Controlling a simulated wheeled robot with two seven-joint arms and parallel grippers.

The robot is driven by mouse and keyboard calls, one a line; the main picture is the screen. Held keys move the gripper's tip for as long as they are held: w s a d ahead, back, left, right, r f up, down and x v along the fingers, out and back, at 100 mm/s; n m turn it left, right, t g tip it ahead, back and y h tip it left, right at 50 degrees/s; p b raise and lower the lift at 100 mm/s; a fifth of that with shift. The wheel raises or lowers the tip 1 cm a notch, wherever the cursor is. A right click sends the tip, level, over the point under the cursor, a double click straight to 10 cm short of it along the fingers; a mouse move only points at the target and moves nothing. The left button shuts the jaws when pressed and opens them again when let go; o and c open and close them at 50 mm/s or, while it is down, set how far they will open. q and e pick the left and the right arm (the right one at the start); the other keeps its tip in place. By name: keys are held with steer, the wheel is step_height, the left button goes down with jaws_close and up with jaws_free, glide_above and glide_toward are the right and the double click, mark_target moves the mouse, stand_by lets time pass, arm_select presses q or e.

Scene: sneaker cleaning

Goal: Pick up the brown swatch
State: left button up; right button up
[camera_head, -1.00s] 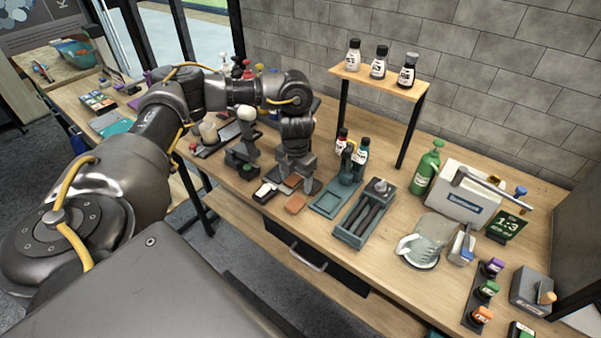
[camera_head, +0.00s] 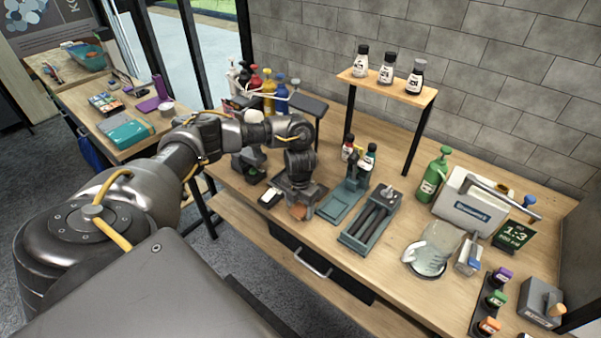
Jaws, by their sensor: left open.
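An orange-brown swatch (camera_head: 298,212) lies near the front edge of the wooden table, in the lower middle of the head view. My left gripper (camera_head: 300,202) points down right over it, its fingers open. The gripper covers part of the swatch, and I cannot tell whether the fingers touch it. My right gripper is not in view.
A black-and-white item (camera_head: 269,198) lies just left of the gripper. A teal tray (camera_head: 343,206) and a grey-green box with dark rods (camera_head: 370,225) stand close on its right. A wooden shelf (camera_head: 388,86) with bottles rises behind.

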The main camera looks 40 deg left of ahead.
arm_select(q)
steer(key=shift+f, duration=0.15)
steer(key=c, duration=1.1)
steer(key=shift+c, duration=0.2)
